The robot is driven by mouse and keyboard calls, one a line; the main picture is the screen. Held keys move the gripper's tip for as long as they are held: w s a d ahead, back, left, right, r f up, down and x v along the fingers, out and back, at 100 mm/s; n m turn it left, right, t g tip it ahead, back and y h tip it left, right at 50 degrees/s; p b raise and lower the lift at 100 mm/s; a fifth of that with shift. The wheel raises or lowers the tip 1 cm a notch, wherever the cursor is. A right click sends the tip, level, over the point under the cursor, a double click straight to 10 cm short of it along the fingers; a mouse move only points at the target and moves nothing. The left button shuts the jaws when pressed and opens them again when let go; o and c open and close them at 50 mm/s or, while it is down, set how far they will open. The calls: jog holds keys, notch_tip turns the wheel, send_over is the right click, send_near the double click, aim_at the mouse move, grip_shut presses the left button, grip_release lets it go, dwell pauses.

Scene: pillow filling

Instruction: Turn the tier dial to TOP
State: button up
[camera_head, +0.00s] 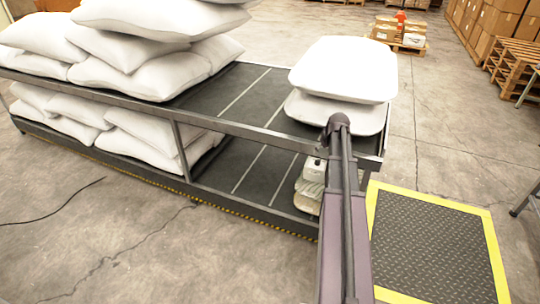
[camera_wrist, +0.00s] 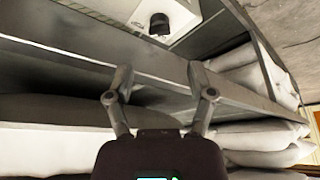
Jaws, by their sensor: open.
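The tier dial (camera_wrist: 160,23) is a short black knob on a white panel (camera_wrist: 185,14) at the top of the wrist view. Small markings beside it are too small to read, so its setting cannot be told. My gripper (camera_wrist: 160,92) is open and empty, its two fingers spread below the dial in the picture and apart from it. In the head view a small white box (camera_head: 315,168) shows at the rack's near right end, partly behind my arm. My gripper cannot be made out there.
A two-tier metal rack (camera_head: 245,130) bears white pillows (camera_head: 345,68) on its top tier and more pillows (camera_head: 150,135) below. A grey rack beam (camera_wrist: 60,68) runs close to my fingers. A yellow-edged black mat (camera_head: 432,245) lies on the floor to the right.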

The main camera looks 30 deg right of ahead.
jog(key=p+v, duration=0.5)
jog(key=v, duration=0.1)
jog(key=s+a+r+g+p, duration=0.1)
jog(key=a, duration=1.2)
jog(key=s+a+r+n+g+y+p, duration=0.1)
jog(key=a+p, duration=0.1)
jog(key=a, duration=1)
jog(key=shift+a+r, duration=0.2)
jog(key=shift+a, duration=0.2)
jog(key=s+a+r+g+p, duration=0.1)
jog(key=s+a, duration=0.3)
jog(key=a, duration=0.4)
jog(key=s+a+r+n+g+p, duration=0.1)
jog(key=s+a+r+p, duration=0.1)
jog(key=s+a, duration=0.3)
jog(key=a, duration=0.3)
jog(key=shift+s+a+p, duration=0.3)
jog(key=shift+a+p, duration=0.1)
